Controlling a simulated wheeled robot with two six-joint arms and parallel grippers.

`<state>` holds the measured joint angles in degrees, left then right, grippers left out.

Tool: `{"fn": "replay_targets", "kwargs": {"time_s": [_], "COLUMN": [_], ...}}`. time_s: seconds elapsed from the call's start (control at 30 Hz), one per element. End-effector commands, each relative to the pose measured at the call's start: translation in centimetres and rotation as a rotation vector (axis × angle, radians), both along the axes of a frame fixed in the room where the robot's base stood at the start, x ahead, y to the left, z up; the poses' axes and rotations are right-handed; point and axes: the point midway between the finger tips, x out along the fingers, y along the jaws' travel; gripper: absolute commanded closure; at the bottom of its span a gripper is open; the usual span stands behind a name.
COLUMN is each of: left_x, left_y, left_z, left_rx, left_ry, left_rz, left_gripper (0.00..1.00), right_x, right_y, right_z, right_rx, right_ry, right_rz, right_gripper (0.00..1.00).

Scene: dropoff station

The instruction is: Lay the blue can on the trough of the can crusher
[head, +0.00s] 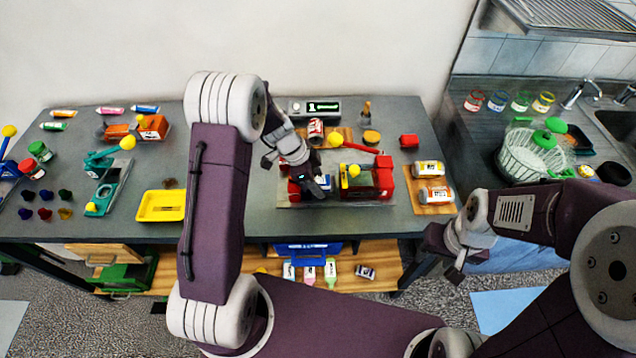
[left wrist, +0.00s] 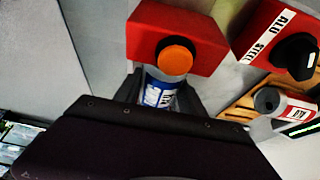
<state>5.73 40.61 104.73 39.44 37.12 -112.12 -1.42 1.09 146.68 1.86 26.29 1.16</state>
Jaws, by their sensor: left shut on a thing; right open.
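The can crusher (head: 383,178) stands at the middle of the table, with red end blocks, a red lever and yellow ball knobs. My left gripper (head: 322,186) is over the left part of the crusher. It is shut on the blue can (left wrist: 160,93), which is blue and white and shows between the fingers in the left wrist view. The can is close to a red block (left wrist: 150,32) with an orange round piece (left wrist: 174,56). Whether the can touches the trough is hidden. My right gripper (head: 452,262) is open and empty, off the table's front right.
A can (head: 315,129) stands behind the crusher. Two cans (head: 429,168) (head: 436,195) lie on a wooden board at right. A yellow tray (head: 160,206) is at left. A red ALU/STEEL box (left wrist: 283,38) shows in the wrist view.

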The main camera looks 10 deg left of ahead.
Motion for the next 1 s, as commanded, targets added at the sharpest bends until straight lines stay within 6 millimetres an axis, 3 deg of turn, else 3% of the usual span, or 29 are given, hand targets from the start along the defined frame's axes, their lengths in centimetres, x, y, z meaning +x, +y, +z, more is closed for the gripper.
{"fn": "replay_targets", "kwargs": {"time_s": [0.93, 0.97, 1.0], "left_x": [-0.04, -0.04, -0.04], "left_y": [0.01, 0.01, 0.00], "left_z": [0.01, 0.01, 0.01], "left_rx": [0.000, 0.000, 0.000], "left_ry": [0.000, 0.000, 0.000], "left_rz": [0.000, 0.000, 0.001], "left_gripper": [0.72, 0.50, 0.39], "right_x": [0.00, 0.00, 0.00], "right_y": [0.00, 0.00, 0.00], "right_z": [-0.94, -0.94, -0.94], "right_rx": [0.000, 0.000, 0.000], "right_ry": [0.000, 0.000, 0.000], "right_rz": [0.000, 0.000, 0.000], "right_gripper": [0.53, 0.53, 0.53]}}
